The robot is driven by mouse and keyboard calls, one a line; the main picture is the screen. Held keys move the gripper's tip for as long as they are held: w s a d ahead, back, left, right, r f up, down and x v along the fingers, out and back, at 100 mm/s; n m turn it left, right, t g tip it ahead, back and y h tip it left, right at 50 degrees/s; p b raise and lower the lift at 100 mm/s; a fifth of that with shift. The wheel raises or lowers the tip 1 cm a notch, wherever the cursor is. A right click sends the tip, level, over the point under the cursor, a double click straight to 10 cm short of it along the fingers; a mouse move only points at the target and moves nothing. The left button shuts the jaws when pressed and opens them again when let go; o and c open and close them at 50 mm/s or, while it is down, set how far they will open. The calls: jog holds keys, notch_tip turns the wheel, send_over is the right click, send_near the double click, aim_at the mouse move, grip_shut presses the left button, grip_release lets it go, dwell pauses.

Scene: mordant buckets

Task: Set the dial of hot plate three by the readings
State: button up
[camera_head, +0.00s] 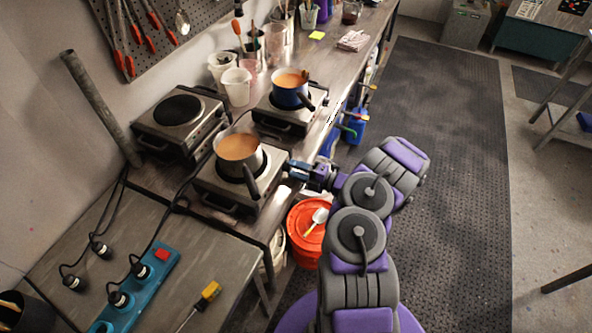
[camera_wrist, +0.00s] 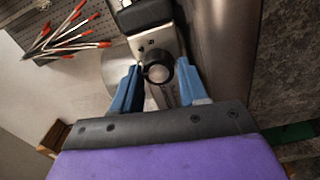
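A hot plate (camera_head: 212,190) with a steel pot of orange liquid (camera_head: 239,152) stands nearest my gripper (camera_head: 291,167). A second hot plate (camera_head: 300,122) carries a blue pot (camera_head: 290,92), also with orange liquid. A third hot plate (camera_head: 150,125) at the back has no pot. I cannot read any number on them. In the wrist view my gripper (camera_wrist: 159,72) is open, with its blue fingers either side of a round dial (camera_wrist: 158,74) on a metal front. A narrow gap seems to show on each side; contact is unclear. No reading is legible.
A red-lidded bucket (camera_head: 303,248) stands on the floor beside the bench. White cups (camera_head: 237,86) stand behind the pots. The dark floor mat (camera_head: 450,130) is open.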

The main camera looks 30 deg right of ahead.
jog(key=o, duration=0.4)
jog(key=shift+d, duration=0.15)
jog(key=p+v, duration=0.2)
jog(key=v, duration=1.5)
jog(key=shift+s+d+f, duration=0.1)
jog(key=shift+d, duration=0.05)
